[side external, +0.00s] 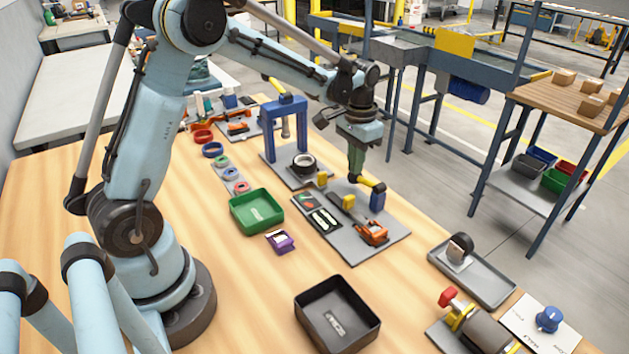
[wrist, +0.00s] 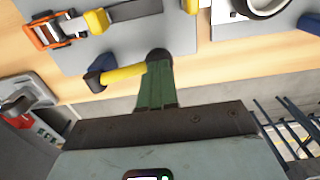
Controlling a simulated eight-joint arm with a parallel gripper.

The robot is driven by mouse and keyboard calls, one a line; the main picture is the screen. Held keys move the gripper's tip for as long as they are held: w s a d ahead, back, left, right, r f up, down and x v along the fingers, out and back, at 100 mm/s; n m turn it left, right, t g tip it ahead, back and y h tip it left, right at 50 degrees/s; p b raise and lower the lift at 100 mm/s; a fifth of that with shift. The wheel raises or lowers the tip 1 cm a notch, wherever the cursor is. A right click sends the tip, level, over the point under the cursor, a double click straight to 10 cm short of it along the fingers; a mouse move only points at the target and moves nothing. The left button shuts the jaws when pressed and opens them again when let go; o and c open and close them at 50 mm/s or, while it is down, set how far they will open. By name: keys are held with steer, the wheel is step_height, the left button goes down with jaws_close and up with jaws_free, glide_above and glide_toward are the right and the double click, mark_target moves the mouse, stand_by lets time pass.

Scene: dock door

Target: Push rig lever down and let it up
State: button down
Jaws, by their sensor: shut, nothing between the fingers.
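My gripper (side external: 355,176) is shut and empty, pointing down above the grey plate (side external: 337,240) on the bench. A short yellow lever (side external: 367,182) lies by its fingertips, beside a blue post (side external: 377,201). In the wrist view my green fingers (wrist: 159,64) reach the dark end of the yellow lever (wrist: 124,75); its other end meets the dark blue post (wrist: 94,80). The fingertips overlap the lever end, but I cannot tell whether they touch or press it. The lever looks roughly level in the side view.
An orange ratchet (side external: 372,233) and a yellow block (side external: 348,201) sit on the same plate. A blue arch (side external: 285,128) with a yellow handle stands behind. A green tray (side external: 257,212) and a black tray (side external: 338,315) stand nearby.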

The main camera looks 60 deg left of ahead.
step_height(320, 180, up, 10)
stand_by(1.6)
steer(key=s+d+f+t, duration=0.1)
steer(key=s+d+t, duration=0.2)
steer(key=s, duration=0.4)
steer(key=s+d+t, duration=0.4)
steer(key=s, duration=0.4)
steer(key=shift+s+d+f, duration=0.3)
steer(key=shift+f, duration=0.1)
